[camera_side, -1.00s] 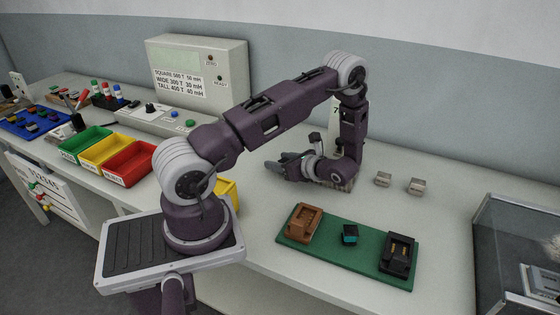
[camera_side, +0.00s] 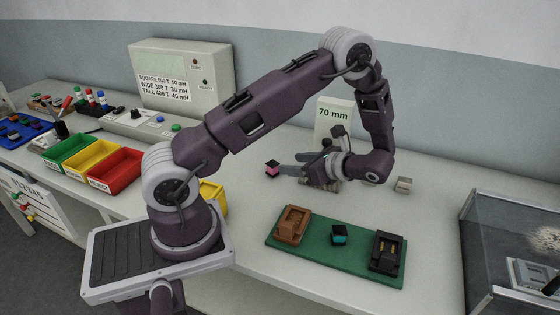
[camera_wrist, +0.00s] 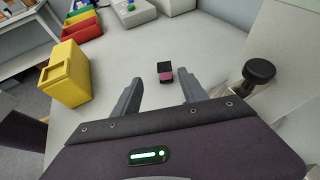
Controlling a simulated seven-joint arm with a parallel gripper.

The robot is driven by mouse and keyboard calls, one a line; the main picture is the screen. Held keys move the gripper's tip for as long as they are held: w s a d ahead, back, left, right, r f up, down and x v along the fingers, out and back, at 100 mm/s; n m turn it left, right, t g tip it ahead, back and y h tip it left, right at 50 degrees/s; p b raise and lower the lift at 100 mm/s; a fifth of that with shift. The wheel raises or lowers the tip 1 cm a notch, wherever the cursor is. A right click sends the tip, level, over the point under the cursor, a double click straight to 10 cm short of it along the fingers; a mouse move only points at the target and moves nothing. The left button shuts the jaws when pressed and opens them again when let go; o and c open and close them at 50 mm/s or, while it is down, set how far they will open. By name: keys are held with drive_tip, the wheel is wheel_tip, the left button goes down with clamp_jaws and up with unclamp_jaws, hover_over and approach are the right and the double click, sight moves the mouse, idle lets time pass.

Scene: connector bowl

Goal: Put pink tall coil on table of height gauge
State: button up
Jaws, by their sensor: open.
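The pink coil (camera_side: 272,169), with a black top, stands on the bench just left of my gripper in the side view. In the wrist view the pink coil (camera_wrist: 165,72) lies ahead of and between the two fingers. My gripper (camera_side: 288,165) is open and empty, with its fingers pointing left toward the coil. In the wrist view my gripper (camera_wrist: 157,88) shows both fingers apart, with bare bench between them. The height gauge (camera_side: 333,122) appears to be the upright marked 70 mm behind my wrist. Its table is mostly hidden by my gripper. A black knob (camera_wrist: 259,72) shows at the right in the wrist view.
A green board (camera_side: 335,248) holds a brown fixture, a teal coil (camera_side: 339,235) and a black socket. A yellow bin (camera_wrist: 66,73) stands left in the wrist view. Small metal blocks (camera_side: 403,185) sit right of my wrist. A glass case (camera_side: 510,250) stands at far right.

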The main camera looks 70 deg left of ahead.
drive_tip(key=s+d+r+n+t+h, duration=0.2)
drive_tip(key=s+d+r+n+h, duration=0.2)
drive_tip(key=d+r, duration=0.2)
drive_tip(key=s+d+r+n+t+h, duration=0.3)
drive_tip(key=d+r, duration=0.4)
drive_tip(key=r, duration=0.4)
drive_tip(key=shift+s+n+h, duration=0.5)
drive_tip(key=shift+s+n, duration=0.5)
drive_tip(key=shift+s, duration=0.2)
drive_tip(key=shift+o, duration=0.5)
drive_tip(key=s+d+r+n+t+h, duration=0.3)
drive_tip(key=s+d+r+t, duration=0.1)
drive_tip(key=d, duration=0.3)
drive_tip(key=shift+s+d+n+t+h, duration=0.3)
drive_tip(key=shift+s+t+h, duration=0.1)
drive_tip(key=shift+s+t, duration=0.45)
drive_tip(key=shift+w, duration=0.15)
